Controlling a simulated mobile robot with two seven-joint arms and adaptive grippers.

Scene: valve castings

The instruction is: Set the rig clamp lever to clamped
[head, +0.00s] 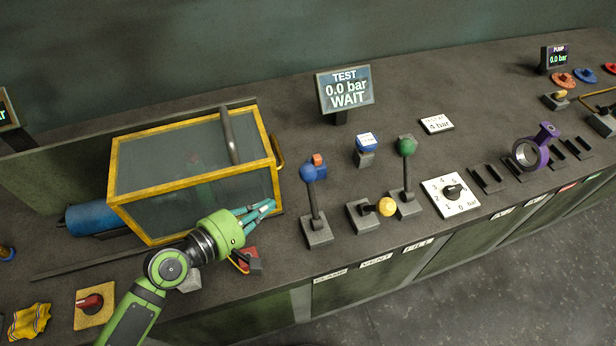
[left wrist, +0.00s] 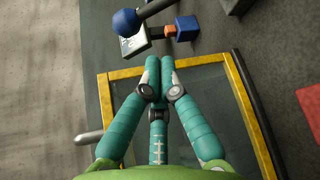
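The clamp lever has a blue ball knob (head: 308,173) on a dark stem rising from a grey base (head: 317,231), behind the front label "CLAMP" (head: 331,275). Its stem stands nearly upright, leaning slightly to the left. The blue knob also shows at the top of the left wrist view (left wrist: 125,22). My left gripper (head: 268,208) is left of the lever, apart from it, in front of the yellow-framed box. Its teal fingers are drawn together with nothing visible between them; they also show in the left wrist view (left wrist: 160,68). My right gripper is not visible.
The yellow-framed clear box (head: 190,128) stands behind and left of my gripper. The yellow-knob lever (head: 386,207) and green-knob lever (head: 405,146) stand right of the clamp lever. The test display (head: 345,89) reads 0.0 bar WAIT. A pressure dial (head: 452,192) is farther right.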

